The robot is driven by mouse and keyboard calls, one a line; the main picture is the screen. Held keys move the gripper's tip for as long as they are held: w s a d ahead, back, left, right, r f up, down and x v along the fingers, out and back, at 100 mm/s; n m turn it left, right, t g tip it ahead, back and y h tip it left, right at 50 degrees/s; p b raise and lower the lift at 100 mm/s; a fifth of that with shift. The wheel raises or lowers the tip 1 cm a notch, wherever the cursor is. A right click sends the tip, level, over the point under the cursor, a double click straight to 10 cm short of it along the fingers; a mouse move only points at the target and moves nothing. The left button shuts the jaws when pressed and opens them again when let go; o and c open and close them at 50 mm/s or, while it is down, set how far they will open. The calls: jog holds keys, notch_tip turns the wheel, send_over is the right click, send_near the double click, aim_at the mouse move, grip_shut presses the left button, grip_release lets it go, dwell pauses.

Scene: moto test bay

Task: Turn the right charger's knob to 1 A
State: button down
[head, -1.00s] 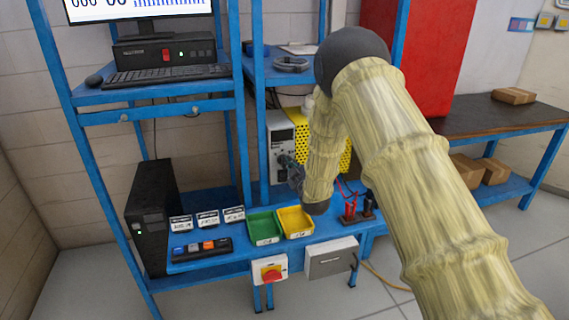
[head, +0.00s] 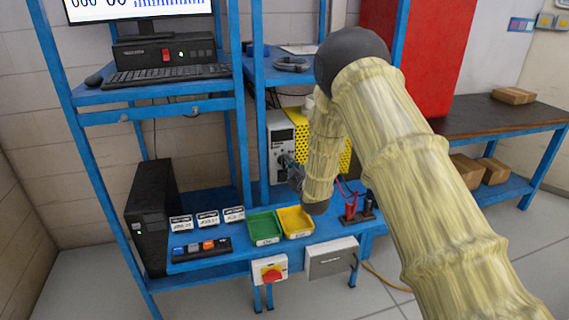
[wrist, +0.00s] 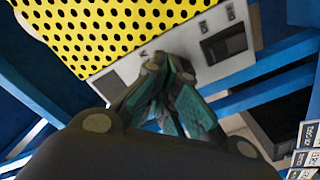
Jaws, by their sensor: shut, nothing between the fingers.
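A charger with a light grey front panel (head: 282,140) and a yellow perforated case (head: 301,124) stands on the lower blue shelf, partly hidden behind my arm. The wrist view shows its yellow case (wrist: 110,30) and its front panel (wrist: 130,68), with a small display and a dark rocker-like part. My gripper (head: 289,166) is at the lower part of the panel. In the wrist view, the gripper's fingers (wrist: 166,68) are together, with their tips at the panel. The knob is not clearly visible; the fingers cover that area. I cannot read its setting or tell if the fingers touch it.
A green bin (head: 264,229) and a yellow bin (head: 296,222) sit on the shelf below my gripper. Red and black terminals (head: 352,208) stand to the right. Blue rack posts (head: 260,100) stand close to the charger's left.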

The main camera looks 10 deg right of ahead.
jog(key=shift+w, duration=0.15)
jog(key=shift+w+r, duration=0.15)
jog(key=shift+r, duration=0.1)
